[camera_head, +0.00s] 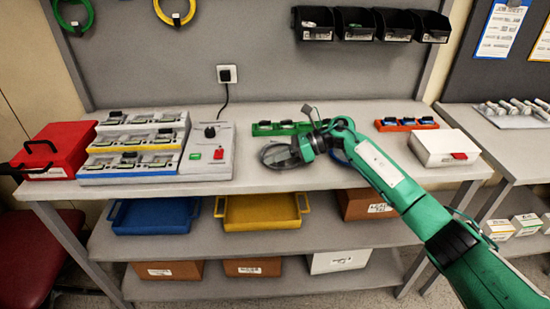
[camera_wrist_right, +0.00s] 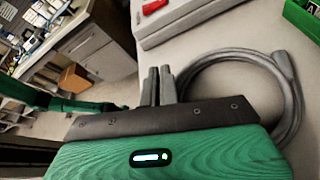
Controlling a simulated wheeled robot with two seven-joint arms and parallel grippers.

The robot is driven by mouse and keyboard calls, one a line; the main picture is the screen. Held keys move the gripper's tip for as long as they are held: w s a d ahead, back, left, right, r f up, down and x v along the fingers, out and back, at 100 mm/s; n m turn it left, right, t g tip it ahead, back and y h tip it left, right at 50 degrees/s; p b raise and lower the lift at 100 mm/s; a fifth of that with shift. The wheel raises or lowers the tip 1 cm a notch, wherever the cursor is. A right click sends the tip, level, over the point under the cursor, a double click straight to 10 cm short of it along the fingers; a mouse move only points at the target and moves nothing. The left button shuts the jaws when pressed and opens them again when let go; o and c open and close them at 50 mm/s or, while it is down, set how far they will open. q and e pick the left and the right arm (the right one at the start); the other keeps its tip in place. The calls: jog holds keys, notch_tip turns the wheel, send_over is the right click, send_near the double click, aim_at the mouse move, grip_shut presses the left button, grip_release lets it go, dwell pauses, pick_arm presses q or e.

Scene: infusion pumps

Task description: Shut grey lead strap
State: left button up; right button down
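The grey lead (camera_head: 275,156) lies coiled on the bench top, left of centre of my right arm. It also shows in the right wrist view (camera_wrist_right: 292,95) as a loop to the right of the fingers. My right gripper (camera_head: 303,150) is at the right side of the coil, low over the bench. In the right wrist view its two fingers (camera_wrist_right: 159,85) stand nearly together, with the near end of the loop beside them. I cannot make out a strap, and see nothing clearly held.
A grey control box (camera_head: 208,150) and tiered module racks (camera_head: 135,145) stand to the left, beside a red case (camera_head: 58,150). Green (camera_head: 265,129) and orange (camera_head: 405,124) holders stand behind. A white box (camera_head: 445,148) is at right. The front bench strip is free.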

jog(key=c, duration=1.6)
grip_release()
jog(key=shift+c, duration=0.2)
